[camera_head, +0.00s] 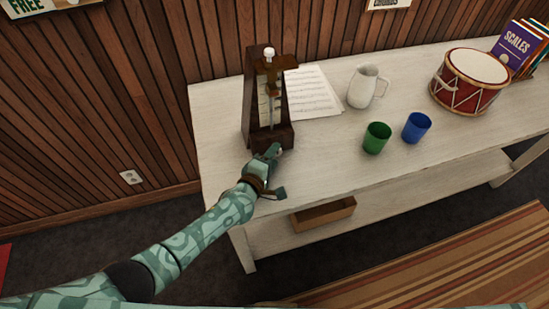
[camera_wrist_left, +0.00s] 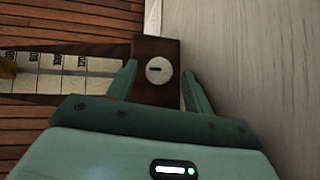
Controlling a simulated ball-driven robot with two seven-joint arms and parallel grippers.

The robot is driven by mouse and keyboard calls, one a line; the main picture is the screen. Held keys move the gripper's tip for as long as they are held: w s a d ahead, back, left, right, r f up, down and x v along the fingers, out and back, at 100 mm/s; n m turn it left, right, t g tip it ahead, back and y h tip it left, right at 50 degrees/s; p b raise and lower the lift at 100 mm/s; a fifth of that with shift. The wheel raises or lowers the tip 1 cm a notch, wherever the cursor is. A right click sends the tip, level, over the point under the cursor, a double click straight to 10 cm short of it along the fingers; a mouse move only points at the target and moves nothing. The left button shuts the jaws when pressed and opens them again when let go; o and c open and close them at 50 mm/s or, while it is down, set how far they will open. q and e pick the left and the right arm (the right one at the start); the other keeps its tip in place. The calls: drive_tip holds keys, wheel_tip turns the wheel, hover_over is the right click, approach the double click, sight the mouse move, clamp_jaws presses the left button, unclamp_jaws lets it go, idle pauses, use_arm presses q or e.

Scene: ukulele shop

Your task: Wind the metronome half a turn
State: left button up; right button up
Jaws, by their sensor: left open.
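The metronome (camera_head: 254,95) is a dark brown wooden one with a pale-topped pendulum, standing upright at the left end of the white table. My left gripper (camera_head: 276,170) is open at its lower front, on the near side. In the left wrist view the metronome's brown base (camera_wrist_left: 156,92) shows between the two open fingers of my left gripper (camera_wrist_left: 160,85). A round pale knob (camera_wrist_left: 160,70) with a dark slot, lying level, sits on that base between the fingers, and no finger appears to touch it. My right gripper is not in view.
The white table (camera_head: 300,165) also bears sheet music (camera_head: 315,92), a white jug (camera_head: 366,87), a green cup (camera_head: 376,138), a blue cup (camera_head: 416,127), a red drum (camera_head: 470,82) and books (camera_head: 519,43). A wooden box (camera_head: 323,215) is on the lower shelf. The table's front is clear.

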use_arm(q)
drive_tip(key=shift+w+d+f, duration=0.15)
drive_tip(key=shift+w+d, duration=0.15)
drive_tip(key=shift+w, duration=0.25)
drive_tip(key=c, duration=1)
drive_tip(key=shift+o, duration=0.2)
drive_tip(key=r+m+g+y+p, duration=0.1)
drive_tip(key=p, duration=0.5)
drive_tip(key=shift+w+r+m+g+y, duration=0.1)
drive_tip(key=shift+r+m+g+y, duration=0.05)
drive_tip(key=shift+m+g+y, duration=0.2)
drive_tip(key=shift+y, duration=0.25)
drive_tip(key=shift+f+m+p, duration=0.25)
drive_tip(key=shift+f+p, duration=0.1)
drive_tip(key=shift+f, duration=0.1)
drive_tip(key=o, duration=1)
drive_tip(key=shift+c, duration=0.2)
